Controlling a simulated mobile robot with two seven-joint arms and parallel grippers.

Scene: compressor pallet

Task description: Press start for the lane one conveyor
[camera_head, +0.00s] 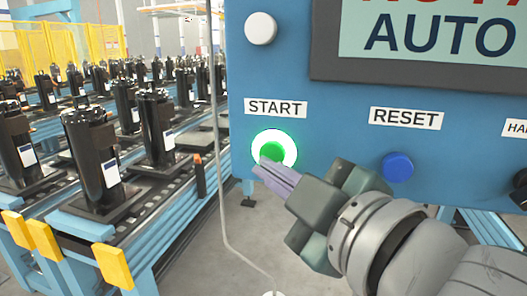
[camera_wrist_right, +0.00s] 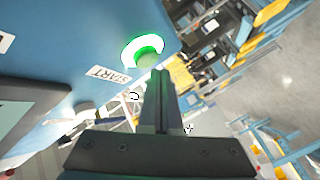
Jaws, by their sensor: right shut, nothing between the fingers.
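The green start button (camera_head: 272,149) with a bright white ring sits under the START label (camera_head: 276,107) on the blue control panel (camera_head: 300,190). My right gripper (camera_head: 264,168) is shut and empty, its fingertips at the lower edge of the button in the head view. In the right wrist view the green button (camera_wrist_right: 147,60) shows just beyond the closed fingertips (camera_wrist_right: 158,74). I cannot tell whether they touch it. The fingers hide a little of the button's lower part. My left gripper is not in view.
A blue RESET button (camera_head: 398,166) sits to the right on the panel, and a white round button (camera_head: 261,28) above. A screen reading AUTO (camera_head: 430,35) is at the top right. Conveyor lanes with several black compressors (camera_head: 90,160) stand at left, with yellow end blocks (camera_head: 115,264).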

